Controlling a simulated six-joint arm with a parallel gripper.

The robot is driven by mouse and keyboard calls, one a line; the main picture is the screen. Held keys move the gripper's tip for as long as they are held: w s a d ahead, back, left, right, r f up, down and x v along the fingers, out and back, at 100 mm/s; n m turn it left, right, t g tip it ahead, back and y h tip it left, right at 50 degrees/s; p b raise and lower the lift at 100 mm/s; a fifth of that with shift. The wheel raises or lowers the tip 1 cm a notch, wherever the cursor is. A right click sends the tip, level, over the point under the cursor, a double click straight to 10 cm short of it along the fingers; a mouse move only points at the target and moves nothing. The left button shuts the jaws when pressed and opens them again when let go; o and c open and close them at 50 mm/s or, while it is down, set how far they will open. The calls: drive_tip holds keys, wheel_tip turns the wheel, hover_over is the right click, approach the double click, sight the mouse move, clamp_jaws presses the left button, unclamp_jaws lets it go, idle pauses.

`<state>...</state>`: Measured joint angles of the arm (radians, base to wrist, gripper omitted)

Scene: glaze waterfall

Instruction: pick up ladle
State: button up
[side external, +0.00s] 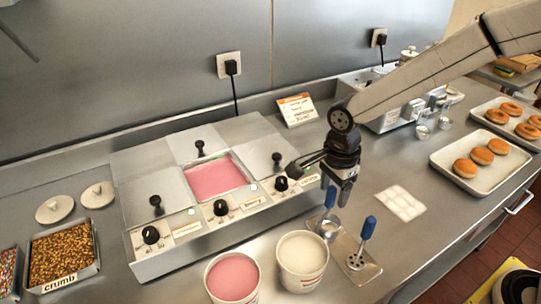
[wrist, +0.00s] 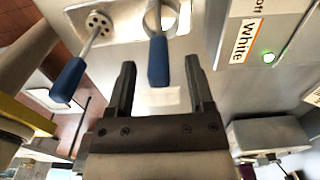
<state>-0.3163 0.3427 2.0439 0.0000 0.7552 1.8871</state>
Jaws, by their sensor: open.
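The ladle has a blue handle and a round metal bowl. In the side view the ladle (side external: 330,197) stands with its bowl on a metal tray (side external: 372,276) and its handle pointing up. In the wrist view the ladle's blue handle (wrist: 158,62) shows between the two fingers, with its bowl toward the top edge. My gripper (side external: 342,196) is open just above and beside the handle; in the wrist view my gripper (wrist: 160,66) has a gap on each side of the handle. I cannot tell how deep the handle sits between the fingers.
A perforated skimmer (side external: 368,228) with a blue handle stands right of the ladle on the same tray. A white tub (side external: 302,261) and a pink tub (side external: 232,277) stand in front. The glaze warmer (side external: 160,240) is to the left. Donut trays (side external: 448,178) are at the right.

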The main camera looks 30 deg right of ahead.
drive_tip(key=shift+f, duration=0.65)
clamp_jaws()
